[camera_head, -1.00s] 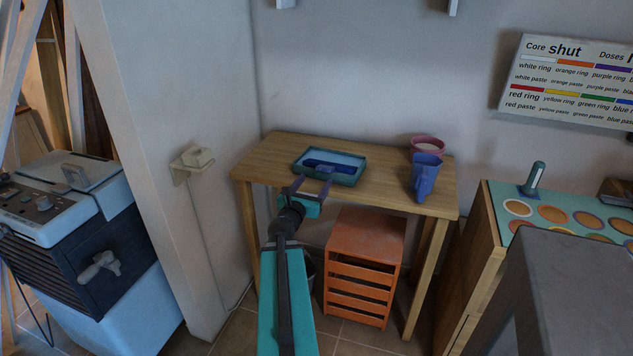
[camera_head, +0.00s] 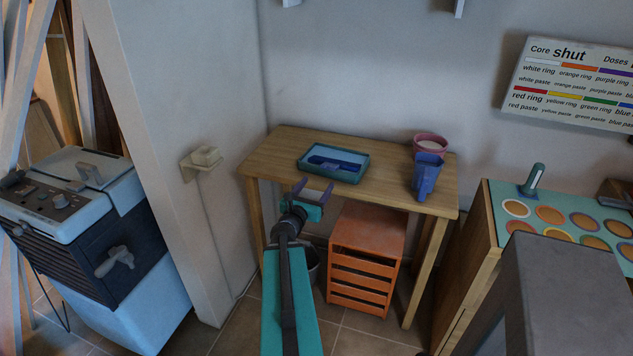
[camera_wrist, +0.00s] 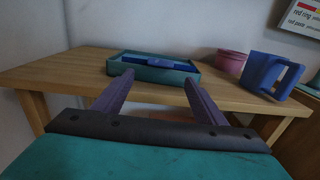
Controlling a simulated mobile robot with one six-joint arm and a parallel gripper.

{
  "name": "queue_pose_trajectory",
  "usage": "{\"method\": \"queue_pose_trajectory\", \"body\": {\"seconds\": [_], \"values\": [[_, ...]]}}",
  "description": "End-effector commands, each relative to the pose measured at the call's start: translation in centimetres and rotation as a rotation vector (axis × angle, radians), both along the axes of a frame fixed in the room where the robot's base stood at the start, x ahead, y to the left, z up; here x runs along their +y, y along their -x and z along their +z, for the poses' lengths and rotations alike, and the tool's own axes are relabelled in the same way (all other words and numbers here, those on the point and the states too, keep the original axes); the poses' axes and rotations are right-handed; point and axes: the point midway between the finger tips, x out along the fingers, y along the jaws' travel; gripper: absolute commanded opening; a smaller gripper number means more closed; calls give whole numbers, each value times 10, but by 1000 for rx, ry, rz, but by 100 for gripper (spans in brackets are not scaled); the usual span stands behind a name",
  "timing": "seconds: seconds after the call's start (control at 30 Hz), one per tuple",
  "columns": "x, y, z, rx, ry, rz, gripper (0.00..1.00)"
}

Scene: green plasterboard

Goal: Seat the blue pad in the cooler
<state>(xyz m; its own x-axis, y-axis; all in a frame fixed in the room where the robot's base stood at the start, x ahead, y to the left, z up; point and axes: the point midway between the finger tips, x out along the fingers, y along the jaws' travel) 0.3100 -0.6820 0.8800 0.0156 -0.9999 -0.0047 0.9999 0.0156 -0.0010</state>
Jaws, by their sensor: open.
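A dark blue piece, apparently the blue pad (camera_head: 336,164), lies in a shallow teal tray (camera_head: 360,176) on the wooden table. In the wrist view the blue pad (camera_wrist: 155,63) shows inside the teal tray (camera_wrist: 150,75), straight ahead. My gripper (camera_head: 314,188) is open and empty, in front of the table's near edge and short of the tray. Its two purple fingers (camera_wrist: 158,84) point towards the tray in the wrist view. A louvred dark and light-blue machine, apparently the cooler (camera_head: 75,245), stands at the far left; its inside is hidden.
A blue jug (camera_head: 426,176) and a pink bowl (camera_head: 431,146) stand at the table's (camera_head: 390,185) right end. An orange drawer unit (camera_head: 364,260) stands beneath. A white pillar (camera_head: 170,130) separates table and cooler. A counter with coloured discs (camera_head: 550,215) is at right.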

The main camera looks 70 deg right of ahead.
Motion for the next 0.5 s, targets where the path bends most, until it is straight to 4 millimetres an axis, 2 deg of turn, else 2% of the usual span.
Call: {"method": "queue_pose_trajectory", "body": {"seconds": [0.5], "values": [[11, -1, 4, 0, 3, 6, 65]]}}
